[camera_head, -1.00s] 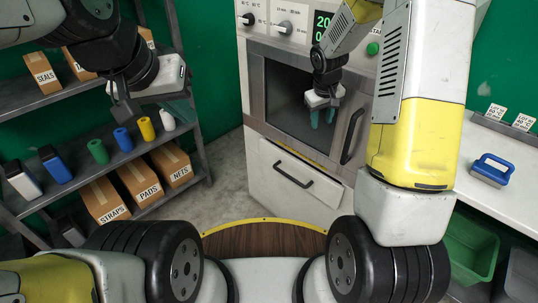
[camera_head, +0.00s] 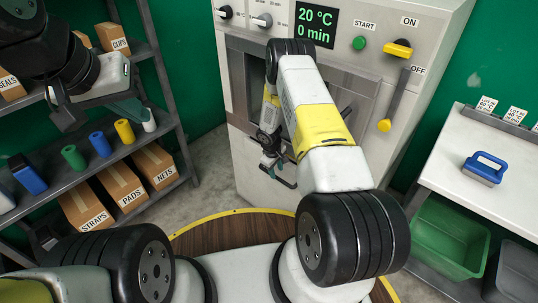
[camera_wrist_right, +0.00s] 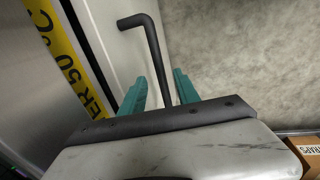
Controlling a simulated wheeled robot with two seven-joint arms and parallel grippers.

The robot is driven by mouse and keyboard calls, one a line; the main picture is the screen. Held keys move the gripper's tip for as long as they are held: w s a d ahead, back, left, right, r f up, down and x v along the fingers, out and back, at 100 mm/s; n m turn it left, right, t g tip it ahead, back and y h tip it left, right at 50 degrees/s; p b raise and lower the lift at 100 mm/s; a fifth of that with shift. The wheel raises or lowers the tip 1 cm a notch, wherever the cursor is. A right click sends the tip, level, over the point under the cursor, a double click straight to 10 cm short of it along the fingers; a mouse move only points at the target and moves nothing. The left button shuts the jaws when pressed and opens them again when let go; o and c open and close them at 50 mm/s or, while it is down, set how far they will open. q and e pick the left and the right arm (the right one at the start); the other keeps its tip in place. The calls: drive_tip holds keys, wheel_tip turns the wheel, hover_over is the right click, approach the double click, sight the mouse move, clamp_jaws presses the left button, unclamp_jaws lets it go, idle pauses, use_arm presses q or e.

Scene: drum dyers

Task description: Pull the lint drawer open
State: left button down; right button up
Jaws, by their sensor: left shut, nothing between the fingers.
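The lint drawer (camera_head: 243,165) is the pale lower front panel of the machine and looks closed. My right arm covers much of it in the head view. Its dark bar handle (camera_head: 285,182) shows just below my right gripper (camera_head: 268,162). In the right wrist view the handle (camera_wrist_right: 153,45) runs down between the two teal fingers of my right gripper (camera_wrist_right: 160,90). These fingers are apart, with visible gaps beside the bar, so it is open around the handle. My left gripper (camera_head: 132,110) is shut and empty, in front of the shelves at left.
The machine has a display (camera_head: 317,29), a green start button (camera_head: 359,44) and a yellow-handled lever (camera_head: 385,123). Shelves (camera_head: 165,125) with boxes and coloured cylinders stand left. A bench (camera_head: 450,150) with a blue-handled tool (camera_head: 485,167) stands right, above a green bin (camera_head: 450,235).

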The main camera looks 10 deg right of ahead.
sight(278, 177)
drive_tip(key=shift+w+d+f, duration=0.15)
drive_tip(key=shift+d+f, duration=0.05)
drive_tip(key=shift+f, duration=0.9)
drive_tip(key=shift+w+d+f, duration=0.1)
drive_tip(key=shift+d+f, duration=0.1)
drive_tip(key=shift+f, duration=0.9)
clamp_jaws()
